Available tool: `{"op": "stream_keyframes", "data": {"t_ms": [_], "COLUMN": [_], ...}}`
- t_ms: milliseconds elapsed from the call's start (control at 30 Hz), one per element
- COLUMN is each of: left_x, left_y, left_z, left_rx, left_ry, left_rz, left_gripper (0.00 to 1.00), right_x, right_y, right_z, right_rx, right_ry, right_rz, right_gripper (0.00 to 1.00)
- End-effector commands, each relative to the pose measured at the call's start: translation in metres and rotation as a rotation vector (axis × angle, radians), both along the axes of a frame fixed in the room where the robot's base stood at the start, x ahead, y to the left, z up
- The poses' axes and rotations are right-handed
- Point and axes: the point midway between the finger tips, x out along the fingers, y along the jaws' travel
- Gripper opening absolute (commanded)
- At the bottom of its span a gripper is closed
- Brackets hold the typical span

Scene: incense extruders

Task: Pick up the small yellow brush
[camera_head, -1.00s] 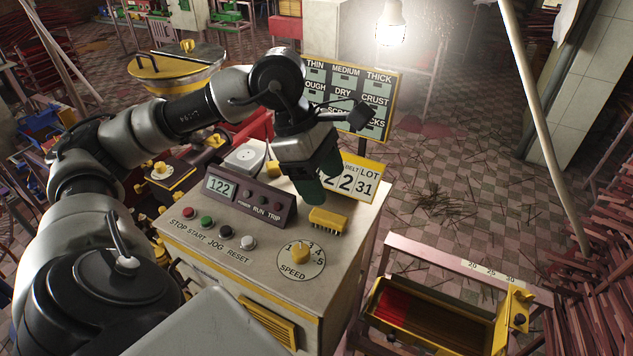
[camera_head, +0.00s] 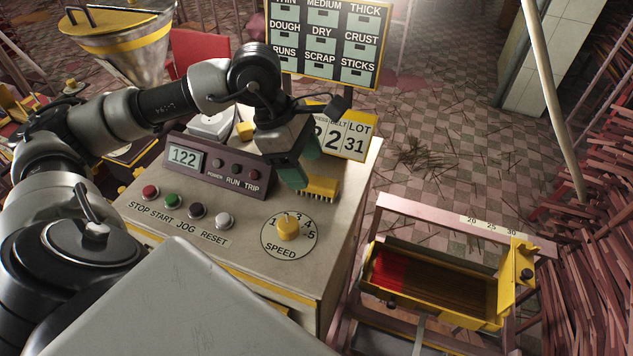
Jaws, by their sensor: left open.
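The small yellow brush (camera_head: 321,187) lies on the cream top of the control cabinet (camera_head: 215,262), near its right edge, with its bristles toward me. My left gripper (camera_head: 302,166) comes in from the left and points down just behind and left of the brush. Its green fingers are open. The brush is not between them as far as I can see, and the gap to it is small. My right gripper is not in view.
A dark console (camera_head: 217,166) reading 122, a row of buttons (camera_head: 187,207) and a yellow speed knob (camera_head: 289,226) are on the cabinet. A number card (camera_head: 345,137) and a label board (camera_head: 323,43) stand behind. A yellow trough (camera_head: 435,285) is at right.

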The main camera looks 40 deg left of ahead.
Motion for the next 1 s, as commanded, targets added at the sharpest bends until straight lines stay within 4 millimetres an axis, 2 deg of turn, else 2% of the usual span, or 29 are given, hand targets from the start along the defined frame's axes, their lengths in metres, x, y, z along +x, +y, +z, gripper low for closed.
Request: {"op": "stream_keyframes", "data": {"t_ms": [167,300,500,700,767,1000], "left_x": [0.004,0.012,0.015,0.015,0.015,0.015], "left_y": [-0.007,-0.017,-0.023,-0.023,-0.023,-0.023], "left_z": [-0.010,-0.027,-0.048,-0.050,-0.050,-0.049], "left_rx": [-0.002,-0.003,0.001,0.001,0.001,0.001], "left_ry": [0.003,0.005,0.001,-0.001,-0.001,-0.001], "left_rz": [-0.002,-0.002,0.000,-0.001,-0.001,-0.001], "left_gripper": [0.64,0.64,0.64,0.64,0.58,0.21], "right_x": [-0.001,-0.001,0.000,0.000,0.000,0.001], "right_y": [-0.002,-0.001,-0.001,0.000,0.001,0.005], "right_z": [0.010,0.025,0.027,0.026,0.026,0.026], "right_rx": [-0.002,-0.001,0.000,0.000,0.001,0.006], "right_ry": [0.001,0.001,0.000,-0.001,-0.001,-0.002], "right_rz": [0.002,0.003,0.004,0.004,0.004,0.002], "right_gripper": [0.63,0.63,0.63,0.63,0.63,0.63]}}
